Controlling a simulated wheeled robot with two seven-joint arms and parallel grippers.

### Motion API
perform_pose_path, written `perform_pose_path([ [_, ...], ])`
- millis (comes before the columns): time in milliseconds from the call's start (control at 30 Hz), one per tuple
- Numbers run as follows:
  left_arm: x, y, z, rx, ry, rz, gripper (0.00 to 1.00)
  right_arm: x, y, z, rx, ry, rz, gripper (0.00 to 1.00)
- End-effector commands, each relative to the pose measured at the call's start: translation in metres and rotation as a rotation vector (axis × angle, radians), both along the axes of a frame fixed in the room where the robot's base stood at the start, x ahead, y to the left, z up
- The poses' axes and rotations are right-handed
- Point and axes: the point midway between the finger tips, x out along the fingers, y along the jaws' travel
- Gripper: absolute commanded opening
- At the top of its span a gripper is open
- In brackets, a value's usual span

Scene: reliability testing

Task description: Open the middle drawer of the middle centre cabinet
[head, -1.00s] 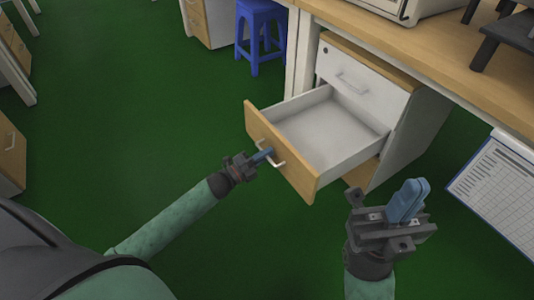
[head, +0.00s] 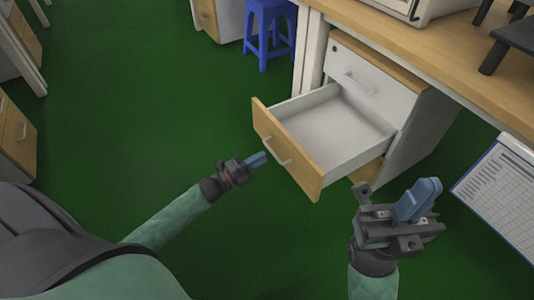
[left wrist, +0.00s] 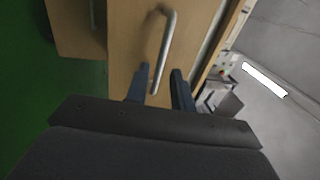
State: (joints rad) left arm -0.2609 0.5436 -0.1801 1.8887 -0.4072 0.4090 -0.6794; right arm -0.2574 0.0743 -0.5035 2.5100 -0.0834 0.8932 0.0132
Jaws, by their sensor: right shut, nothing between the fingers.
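The cabinet (head: 427,125) stands under the wooden desk. Its middle drawer (head: 290,155) is pulled far out, and its white inside is empty. The drawer's metal handle (head: 277,151) is on the wooden front and also shows in the left wrist view (left wrist: 164,50). My left gripper (head: 258,159) is just in front of the handle. In the left wrist view its two blue fingers (left wrist: 160,88) are apart, with the handle's lower end near the gap between them. My right gripper (head: 420,200) is shut and empty, right of the drawer.
The top drawer (head: 365,75) is shut. The desk (head: 450,65) runs above the cabinet. A blue stool (head: 270,35) stands at the back. A printed chart (head: 505,195) is at the right. Another wooden cabinet (head: 15,140) is at the far left. Green floor is clear between.

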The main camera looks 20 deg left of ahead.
Motion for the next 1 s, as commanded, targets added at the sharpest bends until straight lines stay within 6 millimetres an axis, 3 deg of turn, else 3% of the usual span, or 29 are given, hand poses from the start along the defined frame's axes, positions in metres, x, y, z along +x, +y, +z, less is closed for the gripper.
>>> perform_pose_path([
  [300, -0.018, 0.013, -0.004, 0.0, -0.001, -0.001, 0.24, 0.0, -0.001, 0.006, 0.009, -0.001, 0.003, 0.0],
  [1000, -0.02, 0.012, -0.003, -0.059, 0.033, -0.023, 0.24, 0.0, -0.001, 0.005, 0.007, 0.0, 0.003, 0.0],
])
